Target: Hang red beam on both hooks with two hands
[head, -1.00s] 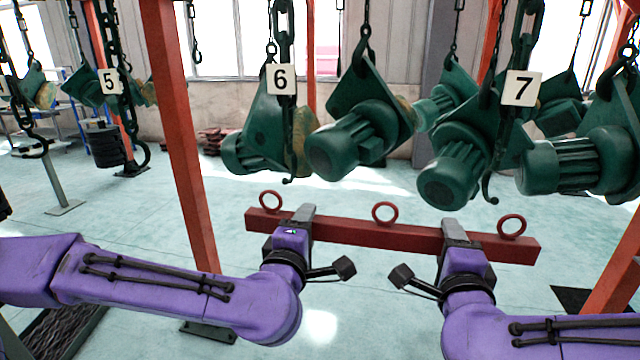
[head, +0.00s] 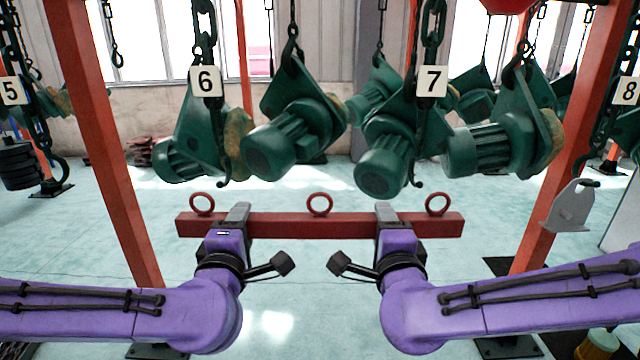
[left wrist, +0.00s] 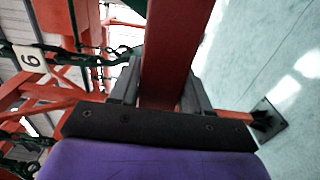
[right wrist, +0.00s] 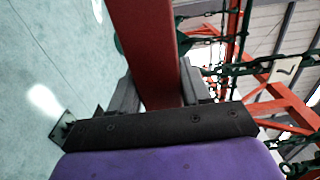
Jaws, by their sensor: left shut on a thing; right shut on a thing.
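The red beam (head: 310,225) is held level in the air, with three red rings on top: a left ring (head: 202,195), a middle ring (head: 319,195) and a right ring (head: 437,195). My left gripper (head: 236,214) is shut on the beam left of its middle; my right gripper (head: 386,214) is shut on it right of its middle. Both wrist views show the beam between the fingers (left wrist: 165,50) (right wrist: 148,50). The chain labelled 6 (head: 205,81) and the chain labelled 7 (head: 431,81) hang above. Hook tips show beneath them, partly hidden by hoists. The outer rings appear below the tips, apart from them.
Several green hoist motors (head: 385,165) hang above and behind the beam. Red posts stand left (head: 100,150) and right (head: 560,160). A grey plate (head: 570,205) is by the right post. The floor beneath is mostly clear.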

